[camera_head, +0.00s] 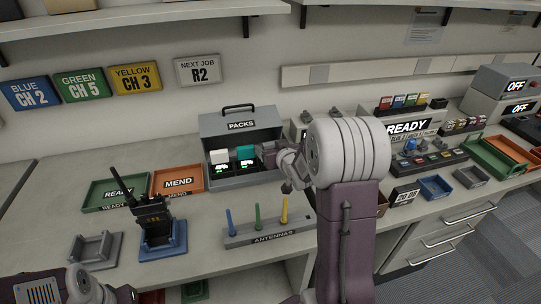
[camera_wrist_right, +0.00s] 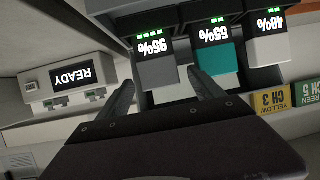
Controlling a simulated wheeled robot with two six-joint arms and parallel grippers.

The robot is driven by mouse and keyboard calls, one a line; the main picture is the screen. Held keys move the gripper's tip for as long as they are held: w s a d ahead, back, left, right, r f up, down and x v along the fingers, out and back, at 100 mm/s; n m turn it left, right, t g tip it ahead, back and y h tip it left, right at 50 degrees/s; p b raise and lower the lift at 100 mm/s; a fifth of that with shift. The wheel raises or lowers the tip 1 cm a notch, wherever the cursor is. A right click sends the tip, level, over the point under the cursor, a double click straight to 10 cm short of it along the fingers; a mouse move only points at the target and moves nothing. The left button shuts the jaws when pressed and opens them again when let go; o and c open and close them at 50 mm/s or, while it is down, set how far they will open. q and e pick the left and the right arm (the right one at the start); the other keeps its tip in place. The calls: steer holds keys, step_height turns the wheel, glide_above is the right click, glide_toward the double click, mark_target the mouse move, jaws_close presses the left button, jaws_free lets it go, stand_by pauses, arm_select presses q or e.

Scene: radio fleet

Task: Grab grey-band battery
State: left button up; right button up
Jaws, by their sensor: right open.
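The packs case (camera_head: 228,184) stands open against the wall, holding a white battery (camera_head: 220,156), a teal battery (camera_head: 245,153) and, at its right end, the grey-band battery, largely hidden by my right gripper (camera_head: 276,157) in the head view. In the upside-down right wrist view the grey-band battery (camera_wrist_right: 158,72) reads 95%, beside the teal one (camera_wrist_right: 217,61) at 55% and the white one (camera_wrist_right: 268,48) at 40%. My right gripper (camera_wrist_right: 163,88) is open, its fingers spread just short of the grey-band battery's end, with nothing held. My left gripper's fingers are out of view.
A black radio (camera_head: 155,220) stands in a blue cradle on the bench. The antenna rack (camera_head: 268,236) with three upright antennas is in front of the case. The green ready tray (camera_head: 115,194) and orange mend tray (camera_head: 178,180) lie left. A ready-display unit (camera_head: 408,128) stands right.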

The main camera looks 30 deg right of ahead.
steer(key=shift+r, duration=0.1)
steer(key=shift+c, duration=0.6)
steer(key=c, duration=1.5)
steer(key=shift+r, duration=0.1)
step_height(320, 180, up, 28)
steer(key=p, duration=1.6)
steer(key=shift+p, duration=0.3)
